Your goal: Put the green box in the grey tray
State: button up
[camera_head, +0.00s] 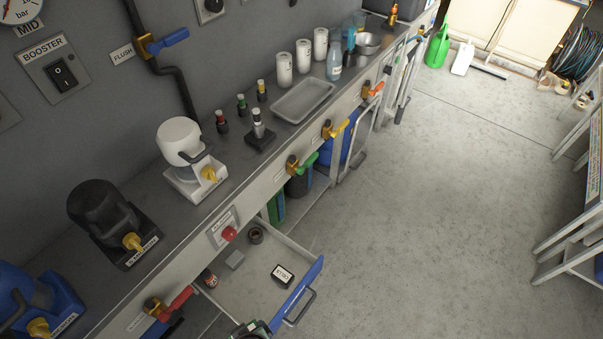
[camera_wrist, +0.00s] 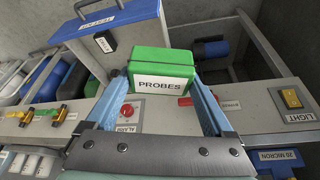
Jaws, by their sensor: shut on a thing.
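The green box (camera_wrist: 163,62), with a white PROBES label, is between the two blue fingers of my gripper (camera_wrist: 160,92) in the wrist view. The fingers are shut on its sides, and its label faces the wrist camera. The grey tray (camera_head: 303,101) is a shallow rectangular tray on the long counter in the head view, and it looks empty. The tray cannot be made out in the wrist view. In the head view, a small dark and green shape shows at the bottom edge by the open drawer; it is too cut off to tell clearly.
An open drawer (camera_head: 250,294) with a blue front juts from the counter, holding a labelled black box (camera_head: 283,275) and small items.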

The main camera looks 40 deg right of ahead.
aim_at(299, 107)
jog(key=i+l+u, duration=0.1)
jog(key=l, duration=0.45)
jog(key=i+l+u, duration=0.1)
jog(key=i+l, duration=0.15)
jog(key=l, duration=0.35)
jog(key=i+l+u, duration=0.1)
jog(key=l, duration=0.5)
jog(key=i+l+u, duration=0.1)
jog(key=l, duration=0.55)
jog(key=i+l+u, duration=0.1)
jog(key=l, duration=0.5)
jog(key=i+l+u, duration=0.1)
jog(key=l, duration=0.55)
jog(key=i, duration=0.1)
